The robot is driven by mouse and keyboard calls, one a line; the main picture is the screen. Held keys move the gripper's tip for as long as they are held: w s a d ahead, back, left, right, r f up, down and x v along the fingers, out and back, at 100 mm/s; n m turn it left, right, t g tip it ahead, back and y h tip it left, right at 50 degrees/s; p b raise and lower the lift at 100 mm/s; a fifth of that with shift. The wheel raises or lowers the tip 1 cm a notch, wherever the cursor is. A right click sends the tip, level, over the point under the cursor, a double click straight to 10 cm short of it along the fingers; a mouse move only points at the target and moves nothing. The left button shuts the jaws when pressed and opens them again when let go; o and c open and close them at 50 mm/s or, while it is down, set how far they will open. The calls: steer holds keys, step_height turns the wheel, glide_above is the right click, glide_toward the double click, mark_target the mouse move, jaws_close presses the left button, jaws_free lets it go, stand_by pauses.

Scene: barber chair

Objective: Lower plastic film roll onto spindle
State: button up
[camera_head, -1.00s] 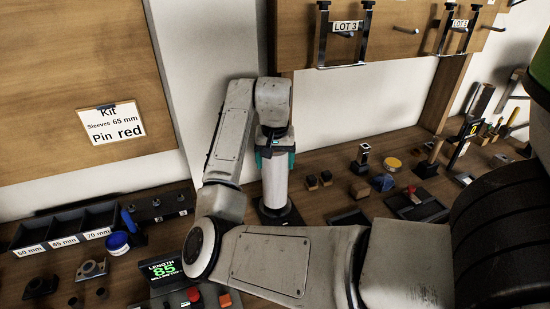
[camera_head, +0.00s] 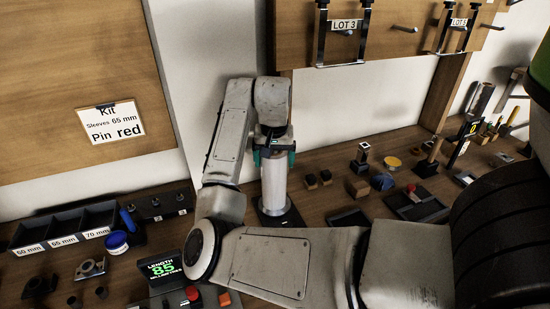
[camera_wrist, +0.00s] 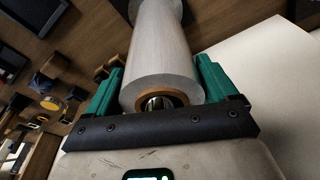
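The plastic film roll (camera_head: 273,188) is a pale upright cylinder standing over a dark base plate (camera_head: 283,220) at the back of the bench. In the wrist view the roll (camera_wrist: 162,55) shows its near end, with a brown core ring and a shiny metal tip, likely the spindle, inside the core. My gripper (camera_head: 274,158) is at the top of the roll, pointing down. The spindle's lower part is hidden inside the roll.
Dark sleeve bins (camera_head: 68,238), a blue tub (camera_head: 117,241) and a display reading 85 (camera_head: 164,268) are to the left. Small blocks (camera_head: 318,181), a yellow disc (camera_head: 392,162) and a tray with a red knob (camera_head: 418,203) lie right. The wall is close behind.

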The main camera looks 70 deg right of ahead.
steer(key=shift+o, duration=1)
steer(key=shift+s+a+f, duration=0.1)
steer(key=shift+a+f, duration=0.05)
steer(key=shift+f, duration=0.45)
steer(key=shift+s+a+f, duration=0.1)
steer(key=shift+f, duration=0.5)
steer(key=shift+r, duration=0.1)
steer(key=r, duration=0.4)
steer(key=a+r, duration=0.1)
steer(key=r, duration=0.3)
steer(key=r+p, duration=0.1)
steer(key=r, duration=0.3)
steer(key=shift+s+a+r, duration=0.15)
steer(key=shift+a+r, duration=0.05)
steer(key=shift+r, duration=0.15)
